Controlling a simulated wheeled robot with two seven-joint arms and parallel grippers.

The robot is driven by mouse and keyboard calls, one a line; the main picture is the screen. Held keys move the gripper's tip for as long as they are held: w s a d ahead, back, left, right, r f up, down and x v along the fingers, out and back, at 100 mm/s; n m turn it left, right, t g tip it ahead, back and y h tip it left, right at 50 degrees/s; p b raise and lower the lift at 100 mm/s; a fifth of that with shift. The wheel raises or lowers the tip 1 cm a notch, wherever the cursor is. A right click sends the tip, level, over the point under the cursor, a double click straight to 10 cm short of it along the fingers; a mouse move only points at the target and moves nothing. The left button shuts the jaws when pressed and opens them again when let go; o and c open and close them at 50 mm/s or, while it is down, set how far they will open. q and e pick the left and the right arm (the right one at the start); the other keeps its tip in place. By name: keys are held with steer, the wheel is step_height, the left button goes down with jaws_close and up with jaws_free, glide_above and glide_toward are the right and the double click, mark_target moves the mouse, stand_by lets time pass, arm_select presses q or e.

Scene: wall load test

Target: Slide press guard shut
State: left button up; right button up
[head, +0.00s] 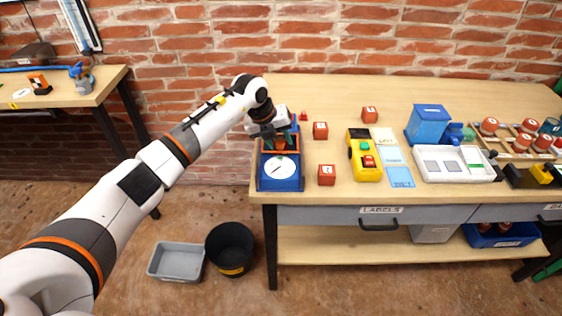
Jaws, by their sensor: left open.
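A blue device with a round white dial (279,168) stands at the left end of the workbench; it looks like the press. An orange-red part (284,149) sits behind the dial, and I cannot tell how much of it is the guard. My left gripper (281,138) is open over this part, pointing down from the far side. It hides much of the device, so I cannot tell whether the fingers touch anything or how far the guard stands open. My right gripper is not in view.
Small red blocks (327,175) stand right of the device. Farther right are a yellow device (364,160), blue cards (399,177), a blue box (428,124) and a white tray (447,177). A grey bin (178,262) and black bucket (230,247) are on the floor.

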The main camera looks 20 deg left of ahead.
mark_target(278, 143)
arm_select(q)
steer(key=shift+r+p, duration=2.15)
steer(key=shift+r, duration=1.2)
